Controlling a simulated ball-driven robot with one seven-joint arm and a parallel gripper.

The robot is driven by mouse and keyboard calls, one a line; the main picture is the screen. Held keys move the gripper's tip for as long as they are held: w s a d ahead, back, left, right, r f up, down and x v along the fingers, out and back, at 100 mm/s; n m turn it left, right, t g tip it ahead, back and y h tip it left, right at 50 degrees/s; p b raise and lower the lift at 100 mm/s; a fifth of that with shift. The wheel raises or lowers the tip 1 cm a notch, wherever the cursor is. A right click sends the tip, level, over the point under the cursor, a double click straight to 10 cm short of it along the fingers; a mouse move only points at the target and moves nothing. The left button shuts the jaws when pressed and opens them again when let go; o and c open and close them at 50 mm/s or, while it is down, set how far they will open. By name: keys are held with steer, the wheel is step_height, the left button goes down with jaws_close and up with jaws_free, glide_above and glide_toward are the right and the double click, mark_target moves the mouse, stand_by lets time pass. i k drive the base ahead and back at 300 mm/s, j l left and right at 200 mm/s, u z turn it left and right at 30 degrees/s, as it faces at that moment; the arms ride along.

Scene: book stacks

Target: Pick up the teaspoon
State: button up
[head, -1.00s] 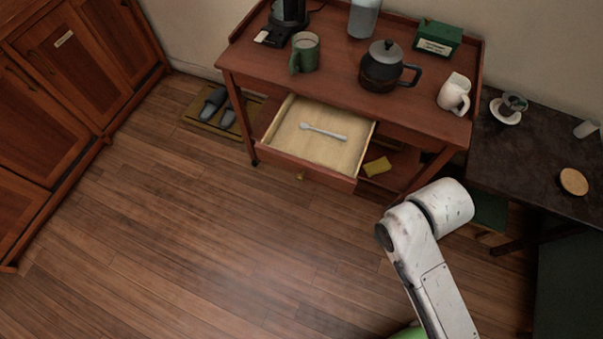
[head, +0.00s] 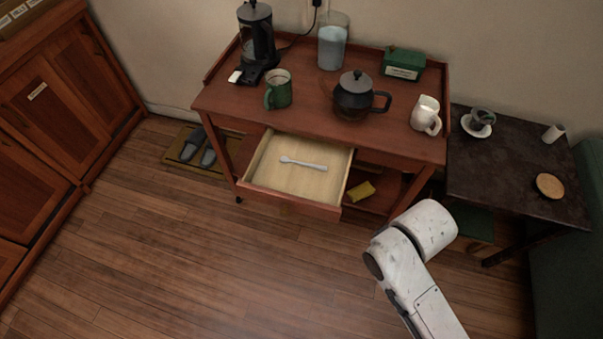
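The teaspoon (head: 303,164) is light grey and lies in the open drawer (head: 274,179) of the wooden cart. The drawer has a pale wooden bottom and holds nothing else that I can see. The spoon's bowl is at its left end and its handle runs to the right. My white arm shows at the lower right, apart from the cart. My gripper is not in the picture.
The cart top (head: 312,118) bears a green mug (head: 279,92), a dark teapot (head: 353,98), a white mug (head: 425,116), a glass jug (head: 332,48) and a green box (head: 404,63). A dark side table (head: 505,175) stands at right. Floor (head: 190,255) before the drawer is clear.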

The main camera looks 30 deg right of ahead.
mark_target(283, 160)
steer(key=z, duration=2.15)
steer(key=u, duration=1.85)
steer(key=i+j+u, duration=0.35)
steer(key=i, duration=0.05)
